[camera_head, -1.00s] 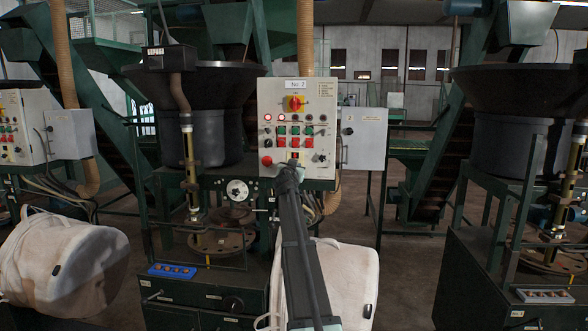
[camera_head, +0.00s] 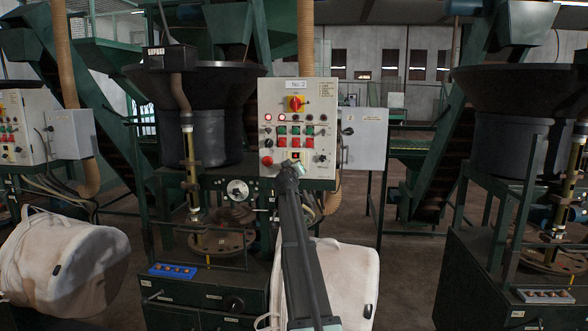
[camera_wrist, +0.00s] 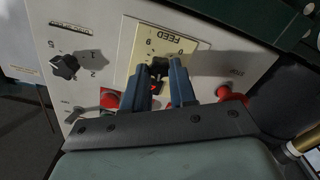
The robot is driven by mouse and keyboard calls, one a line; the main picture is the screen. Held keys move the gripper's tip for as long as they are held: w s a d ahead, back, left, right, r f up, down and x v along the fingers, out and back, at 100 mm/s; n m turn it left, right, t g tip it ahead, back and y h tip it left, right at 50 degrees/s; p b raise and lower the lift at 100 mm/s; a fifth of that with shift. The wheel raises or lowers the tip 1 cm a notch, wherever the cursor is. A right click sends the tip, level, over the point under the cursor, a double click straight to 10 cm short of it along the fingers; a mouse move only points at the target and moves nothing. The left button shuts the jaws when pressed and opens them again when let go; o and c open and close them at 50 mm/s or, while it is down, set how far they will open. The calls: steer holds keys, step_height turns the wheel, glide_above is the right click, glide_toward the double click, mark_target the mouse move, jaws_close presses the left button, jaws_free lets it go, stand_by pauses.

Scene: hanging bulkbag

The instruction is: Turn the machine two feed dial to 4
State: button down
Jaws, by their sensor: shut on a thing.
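The machine two control panel (camera_head: 330,95), labelled No. 2, stands in the middle of the head view. The feed dial (camera_wrist: 158,68) is a black knob on a cream plate marked FEED, seen upside down in the wrist view. My gripper (camera_wrist: 164,72) has its two blue-grey fingers on either side of the knob and is shut on it. In the head view my gripper (camera_head: 291,166) is at the panel's lower middle and largely hides the dial. The pointer's exact setting cannot be read.
Another black knob (camera_wrist: 65,66) with numbers sits beside the feed plate. Red buttons (camera_wrist: 232,97) lie close to my fingers. Above, the panel carries a red and yellow switch (camera_head: 296,104). A grey box (camera_head: 363,140) stands to the right and a pale bag (camera_head: 345,280) hangs below.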

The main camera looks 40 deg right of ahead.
steer(key=shift+n, duration=0.4)
steer(key=c, duration=0.9)
jaws_free()
steer(key=v, duration=1.4)
steer(key=shift+w, duration=0.1)
